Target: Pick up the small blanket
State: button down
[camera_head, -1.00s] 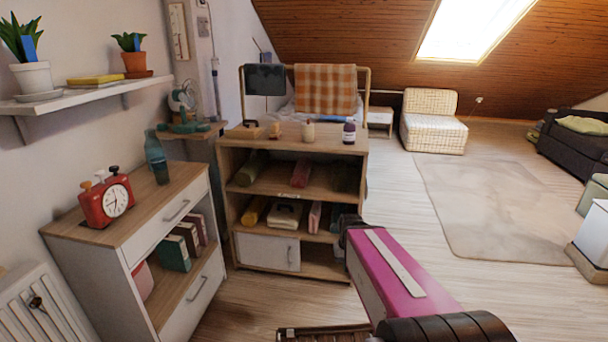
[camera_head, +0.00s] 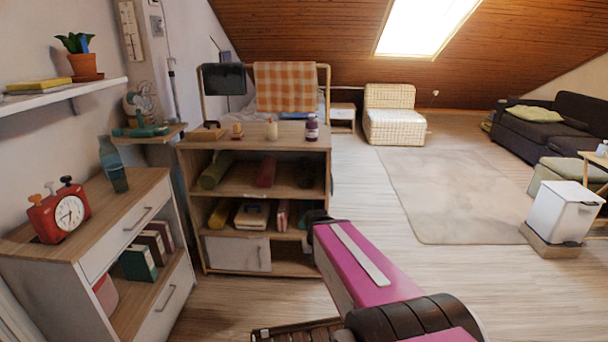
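An orange and white checkered cloth (camera_head: 284,86), which looks like the small blanket, hangs over the rail of a wooden frame at the back, behind the open shelf unit. Its lower edge ends near the top of that unit. My pink arm reaches in from the bottom right and ends in a dark joint in front of the shelf unit, well short of the cloth. I cannot make out my gripper's fingers.
The shelf unit (camera_head: 254,144) stands between my arm and the cloth, with bottles on top. A drawer cabinet (camera_head: 128,203) with a red clock is at left. A dark cloth (camera_head: 224,79) hangs beside the blanket. Floor around the rug (camera_head: 455,195) is clear; a white bin (camera_head: 563,211) stands at right.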

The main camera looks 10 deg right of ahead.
aim_at(267, 172)
jog(key=i+l+u, duration=0.25)
jog(key=u, duration=0.2)
jog(key=i+l+u, duration=0.1)
jog(key=l+u, duration=0.35)
jog(key=i+l+u, duration=0.1)
jog(key=l+u, duration=0.85)
jog(key=k+l+u, duration=0.1)
jog(key=l+u, duration=0.35)
jog(key=k+l+u, duration=0.15)
jog(key=l+u, duration=0.3)
jog(key=l, duration=0.15)
